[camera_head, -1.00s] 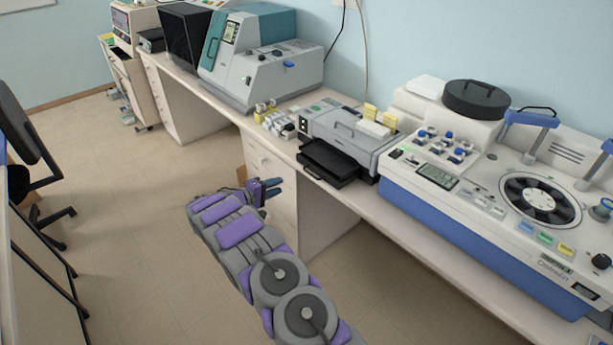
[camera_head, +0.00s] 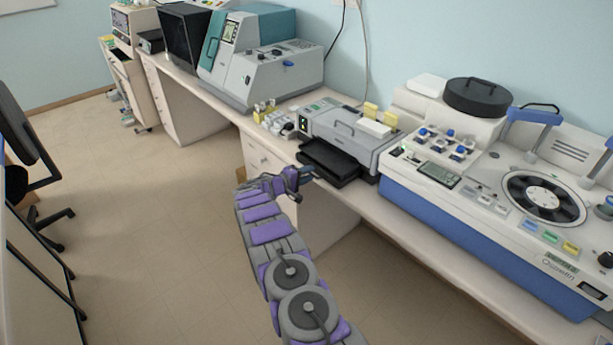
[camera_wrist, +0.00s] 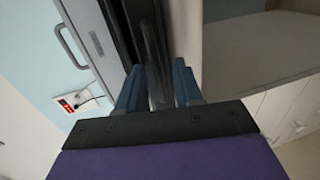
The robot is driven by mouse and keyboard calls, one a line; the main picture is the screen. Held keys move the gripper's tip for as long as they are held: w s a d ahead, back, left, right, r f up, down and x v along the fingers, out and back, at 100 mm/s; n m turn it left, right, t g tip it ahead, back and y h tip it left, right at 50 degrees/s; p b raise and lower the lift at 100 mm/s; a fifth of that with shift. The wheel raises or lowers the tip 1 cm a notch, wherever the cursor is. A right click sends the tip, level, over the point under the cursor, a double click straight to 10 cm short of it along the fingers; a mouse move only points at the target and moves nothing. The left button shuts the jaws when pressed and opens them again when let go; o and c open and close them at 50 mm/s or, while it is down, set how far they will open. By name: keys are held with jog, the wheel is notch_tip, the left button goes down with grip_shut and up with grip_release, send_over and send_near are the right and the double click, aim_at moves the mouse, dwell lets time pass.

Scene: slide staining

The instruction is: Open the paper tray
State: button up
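The paper tray (camera_head: 330,161) is a flat black tray projecting from the front of the grey printer (camera_head: 350,130) on the bench. My gripper (camera_head: 306,176) is at the tray's near front edge, slightly below it. In the wrist view, my gripper (camera_wrist: 160,88) has its two blue fingers apart. A dark bar-like edge of the tray (camera_wrist: 152,50) shows between them. Whether either finger touches it, I cannot tell. The tray's inner end is hidden inside the printer.
A large white and blue staining machine (camera_head: 470,200) stands to the right on the bench. A grey and teal machine (camera_head: 260,65) stands to the left. Small bottles (camera_head: 268,115) sit beside the printer.

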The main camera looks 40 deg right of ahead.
grip_shut()
dwell(0.3)
jog(key=shift+a+f, duration=0.1)
dwell(1.1)
